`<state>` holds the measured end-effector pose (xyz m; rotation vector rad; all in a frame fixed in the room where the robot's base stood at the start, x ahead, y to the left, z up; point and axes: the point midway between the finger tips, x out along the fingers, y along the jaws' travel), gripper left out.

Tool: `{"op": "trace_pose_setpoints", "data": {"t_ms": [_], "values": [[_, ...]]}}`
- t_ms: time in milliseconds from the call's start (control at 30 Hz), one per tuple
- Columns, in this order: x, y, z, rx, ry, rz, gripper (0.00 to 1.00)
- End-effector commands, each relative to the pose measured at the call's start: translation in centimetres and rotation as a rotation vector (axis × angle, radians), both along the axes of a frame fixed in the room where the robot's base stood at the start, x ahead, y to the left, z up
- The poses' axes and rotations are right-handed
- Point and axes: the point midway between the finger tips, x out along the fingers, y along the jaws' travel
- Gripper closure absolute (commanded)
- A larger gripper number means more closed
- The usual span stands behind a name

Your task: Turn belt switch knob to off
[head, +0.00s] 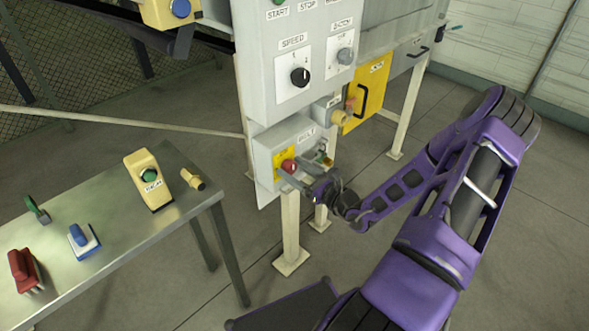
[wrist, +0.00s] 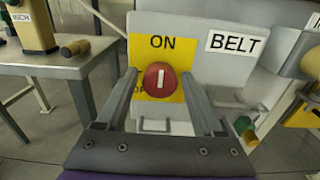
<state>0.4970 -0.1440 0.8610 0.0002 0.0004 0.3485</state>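The belt switch knob (wrist: 160,79) is round and red with a white bar. In the wrist view the bar stands nearly upright, toward the word ON on the yellow plate (wrist: 163,23). A partly hidden label shows at the plate's lower left. The knob also shows in the head view (head: 288,166), on the grey BELT box (head: 262,158). My gripper (wrist: 158,74) is open, with one finger on each side of the knob. A gap shows on the left; I cannot tell whether the right finger touches it. In the head view my gripper (head: 298,178) is at the box front.
A metal table (head: 110,232) on the left holds a yellow button box (head: 148,180), a red plug-like piece (head: 24,270) and smaller parts. The main panel with a SPEED dial (head: 300,77) is above the BELT box. A yellow-tipped fitting (head: 341,117) juts out to the right.

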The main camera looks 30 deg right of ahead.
Motion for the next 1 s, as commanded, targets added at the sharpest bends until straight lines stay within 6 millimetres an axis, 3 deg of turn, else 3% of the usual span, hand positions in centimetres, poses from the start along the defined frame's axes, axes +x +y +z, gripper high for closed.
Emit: {"op": "trace_pose_setpoints", "data": {"t_ms": [33, 367, 667, 1000], "values": [[-0.01, 0.00, 0.01, 0.000, 0.000, 0.000, 0.42], [-0.03, 0.00, 0.01, 0.000, 0.000, 0.000, 1.00], [-0.03, 0.02, 0.02, -0.031, -0.011, 0.001, 1.00], [-0.05, 0.15, -0.05, -0.231, -0.084, 0.003, 1.00]]}}
